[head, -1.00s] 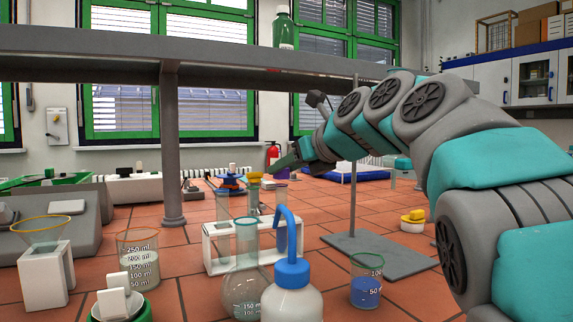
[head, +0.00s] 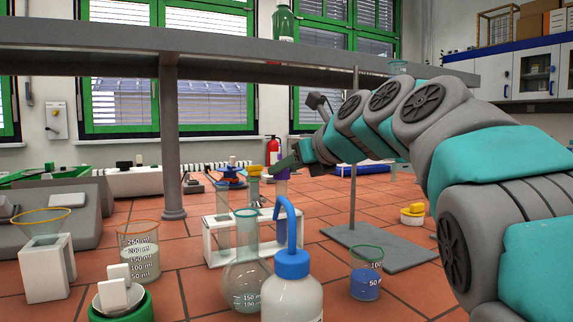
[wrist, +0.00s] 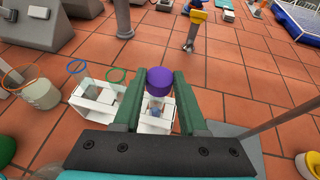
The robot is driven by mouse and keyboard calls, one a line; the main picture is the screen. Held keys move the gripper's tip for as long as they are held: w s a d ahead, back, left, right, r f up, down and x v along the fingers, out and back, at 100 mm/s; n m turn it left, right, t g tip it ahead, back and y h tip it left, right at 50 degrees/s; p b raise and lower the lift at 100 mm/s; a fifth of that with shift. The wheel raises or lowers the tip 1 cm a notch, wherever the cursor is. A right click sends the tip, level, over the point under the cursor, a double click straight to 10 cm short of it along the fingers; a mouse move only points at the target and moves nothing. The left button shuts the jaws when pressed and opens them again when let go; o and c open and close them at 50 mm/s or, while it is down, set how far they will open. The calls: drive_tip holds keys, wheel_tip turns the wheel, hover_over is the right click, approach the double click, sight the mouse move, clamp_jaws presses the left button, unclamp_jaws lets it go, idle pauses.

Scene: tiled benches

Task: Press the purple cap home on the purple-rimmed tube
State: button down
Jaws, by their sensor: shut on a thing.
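The purple cap (wrist: 160,80) is between the two green fingertips of my gripper (wrist: 158,84), which is shut on it. In the head view the cap (head: 283,174) shows as a small purple patch under my gripper tip (head: 287,163). The white rack (head: 208,248) stands below, and a tube in it (wrist: 156,110) shows between my fingers in the wrist view. A purple rim is not clearly visible. I cannot tell whether cap and tube touch. Other tubes show a blue rim (wrist: 77,67) and a green rim (wrist: 115,75).
A wash bottle (head: 292,300) and a round flask (head: 245,285) stand in front of the rack. A beaker of blue liquid (head: 366,275) and a stand rod (head: 354,190) are to the right. A larger beaker (head: 139,255) is to the left.

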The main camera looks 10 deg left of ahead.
drive_tip(key=shift+f, duration=0.8)
drive_tip(key=c, duration=0.7)
unclamp_jaws()
drive_tip(key=o, duration=0.6)
drive_tip(key=shift+c, duration=0.2)
drive_tip(key=v, duration=0.7)
drive_tip(key=shift+s+d, duration=0.25)
drive_tip(key=shift+s+d+r, duration=0.1)
drive_tip(key=shift+r, duration=0.05)
